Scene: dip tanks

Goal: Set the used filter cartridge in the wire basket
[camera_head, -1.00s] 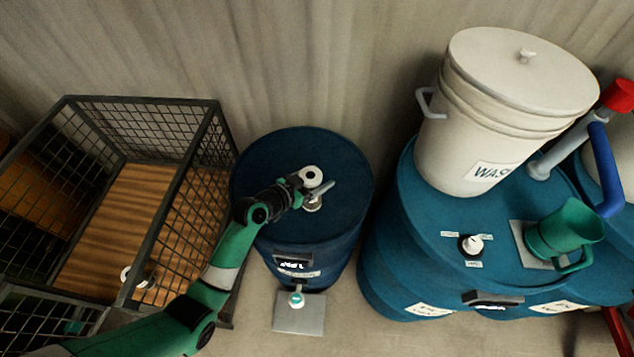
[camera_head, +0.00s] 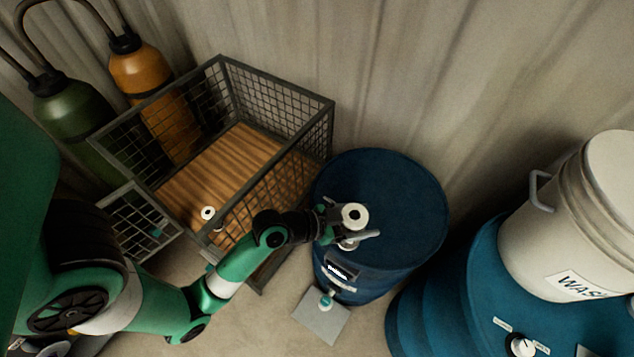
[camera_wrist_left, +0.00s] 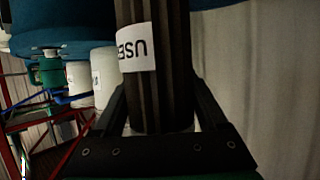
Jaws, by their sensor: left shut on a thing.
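The used filter cartridge (camera_wrist_left: 155,90) is a dark ribbed cylinder with a white label reading "USED" in the left wrist view. In the head view its white ring-shaped end (camera_head: 355,214) shows above the blue drum. My left gripper (camera_head: 349,228) is shut on the cartridge, over the front part of the drum lid and right of the basket. The wire basket (camera_head: 278,79) is a dark mesh cage with an open top and a slatted wooden floor (camera_head: 213,170). My right gripper is not in view.
A white ring-shaped thing (camera_head: 208,212) shows at the basket's near side. The blue drum (camera_head: 405,190) stands close to the basket's right side. Green (camera_head: 75,112) and orange (camera_head: 145,72) cylinders stand behind and left. A white bucket (camera_head: 590,220) tops blue tanks at right.

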